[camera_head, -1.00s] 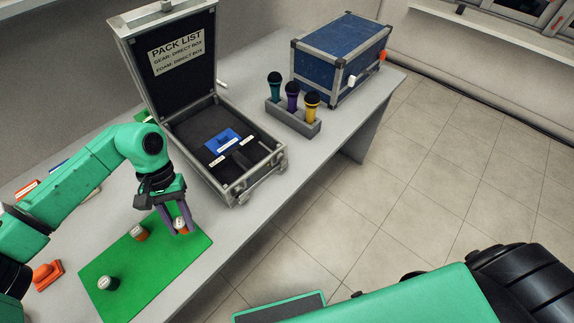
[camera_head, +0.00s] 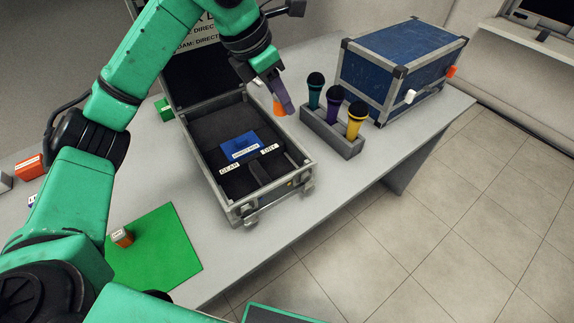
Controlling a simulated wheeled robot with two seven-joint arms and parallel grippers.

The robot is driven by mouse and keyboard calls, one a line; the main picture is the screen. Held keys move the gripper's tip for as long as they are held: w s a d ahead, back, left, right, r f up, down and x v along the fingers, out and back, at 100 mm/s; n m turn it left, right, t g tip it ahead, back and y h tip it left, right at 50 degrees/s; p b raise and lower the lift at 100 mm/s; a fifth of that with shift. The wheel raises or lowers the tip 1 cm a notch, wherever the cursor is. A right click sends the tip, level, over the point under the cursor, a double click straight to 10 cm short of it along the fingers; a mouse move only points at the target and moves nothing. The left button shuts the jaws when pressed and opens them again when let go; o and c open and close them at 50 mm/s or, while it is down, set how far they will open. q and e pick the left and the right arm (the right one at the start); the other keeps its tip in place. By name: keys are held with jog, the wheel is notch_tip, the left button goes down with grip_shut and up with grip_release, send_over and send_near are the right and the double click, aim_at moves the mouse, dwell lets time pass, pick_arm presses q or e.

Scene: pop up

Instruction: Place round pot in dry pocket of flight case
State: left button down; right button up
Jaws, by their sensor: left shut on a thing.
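The open flight case (camera_head: 302,166) stands on the table with its lid raised at the back. A blue box (camera_head: 240,146) lies in its dark foam. In front of it are labels that seem to read GEAR (camera_head: 229,168) and DRY (camera_head: 269,149), beside dark pockets. My left gripper (camera_head: 282,106) is shut on a small orange pot (camera_head: 279,108). It holds the pot above the case's right edge, left of the microphones. The fingers hide most of the pot, so its shape is unclear. Another orange pot with a pale lid (camera_head: 122,238) stands on the green mat (camera_head: 160,255).
A grey stand (camera_head: 330,136) with three microphones is close to the right of the case and gripper. A blue trunk (camera_head: 395,62) stands behind it. My left arm covers part of the lid and mat. Small orange and green items lie left of the case.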

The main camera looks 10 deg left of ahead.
aim_at(287, 169)
pick_arm(q)
jog(key=shift+w+f+n, duration=0.15)
jog(key=shift+f+n, duration=0.15)
jog(key=shift+f, duration=0.05)
jog(key=f, duration=1.9)
jog(key=shift+s, duration=0.35)
jog(key=c, duration=0.5)
grip_release()
jog(key=shift+c, duration=0.2)
jog(key=shift+r, duration=0.15)
jog(key=v, duration=1.2)
jog(key=shift+s+d, duration=0.1)
